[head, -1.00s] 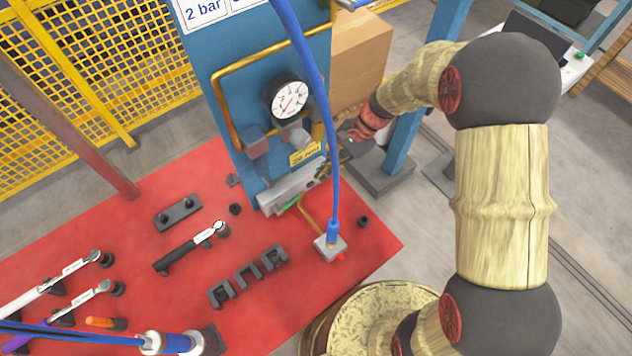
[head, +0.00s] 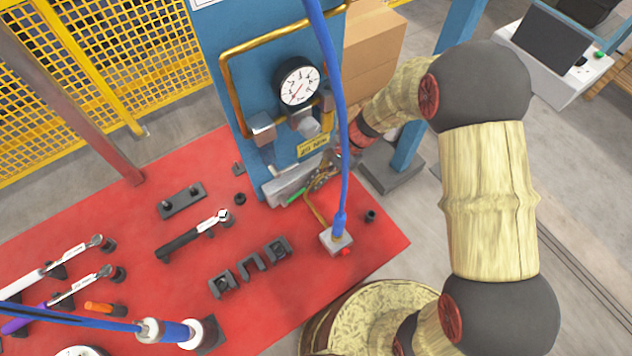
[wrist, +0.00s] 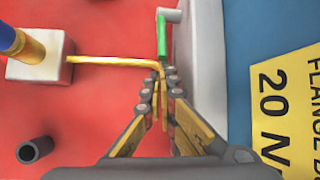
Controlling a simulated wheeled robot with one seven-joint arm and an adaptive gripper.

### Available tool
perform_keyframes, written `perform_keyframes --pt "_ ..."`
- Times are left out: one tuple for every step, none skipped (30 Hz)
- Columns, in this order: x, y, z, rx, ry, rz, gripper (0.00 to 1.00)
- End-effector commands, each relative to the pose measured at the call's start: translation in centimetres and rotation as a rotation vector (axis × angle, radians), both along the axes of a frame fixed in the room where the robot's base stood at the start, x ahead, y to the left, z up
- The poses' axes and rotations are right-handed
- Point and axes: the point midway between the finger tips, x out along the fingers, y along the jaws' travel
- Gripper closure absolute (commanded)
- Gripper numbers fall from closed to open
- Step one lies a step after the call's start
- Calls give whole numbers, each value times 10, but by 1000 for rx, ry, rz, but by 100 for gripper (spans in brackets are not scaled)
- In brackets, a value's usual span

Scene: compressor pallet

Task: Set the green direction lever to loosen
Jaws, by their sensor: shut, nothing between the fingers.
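The green direction lever (wrist: 162,38) shows in the wrist view as a short green bar beside a grey-white block (wrist: 206,50), just beyond my fingertips. In the head view the lever (head: 296,197) lies at the lower edge of the metal block (head: 283,187) on the blue column. My gripper (wrist: 162,84) is shut and empty, pointing at the lever. Its tips are close to the lever's near end; I cannot tell whether they touch it. In the head view my gripper (head: 325,172) is partly hidden by the blue hose.
A brass pipe (wrist: 110,60) runs from a white block (wrist: 40,62) to near my fingertips. A blue hose (head: 341,130) hangs in front of the column. A pressure gauge (head: 297,82) sits above. Tools lie on the red mat (head: 150,270) to the left.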

Motion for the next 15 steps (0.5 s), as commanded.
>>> perform_keyframes --pt "0 0 0 0 0 0 100" --pt "0 0 1 0 0 0 100" --pt "0 0 3 0 0 0 100" --pt "0 0 4 0 0 0 100" --pt "-1 1 6 0 0 0 100" --pt "-1 1 9 0 0 0 100" --pt "-1 2 12 1 1 0 100" --pt "-2 2 14 1 1 0 100" --pt "-2 2 16 1 1 0 100" --pt "-2 3 16 1 1 0 100" --pt "-2 3 16 1 1 0 100" --pt "-2 3 15 1 1 0 100" --pt "-2 3 15 1 1 0 100" --pt "-2 3 14 1 1 0 100" --pt "-2 3 14 1 1 0 100"
